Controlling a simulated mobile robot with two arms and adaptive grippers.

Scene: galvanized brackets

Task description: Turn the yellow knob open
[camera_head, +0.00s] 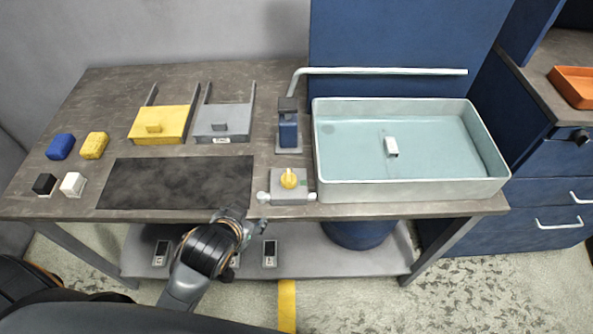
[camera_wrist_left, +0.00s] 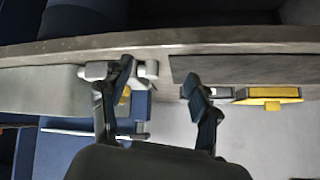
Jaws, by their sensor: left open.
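The yellow knob (camera_head: 288,178) sits on a grey base (camera_head: 291,198) with two white rounded ends, near the front edge of the table and left of the basin. My left gripper (camera_head: 254,226) is at the table's front edge, in front and to the left of the knob, apart from it. In the left wrist view the left gripper (camera_wrist_left: 160,78) has its fingers spread with nothing between them. A finger there partly hides the knob (camera_wrist_left: 126,95) and its base. My right gripper is not in view.
A blue dispenser-like post (camera_head: 288,130) and a long pipe (camera_head: 390,71) stand behind. A dark mat (camera_head: 175,183), yellow tray (camera_head: 158,138) and grey tray (camera_head: 224,135) lie left.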

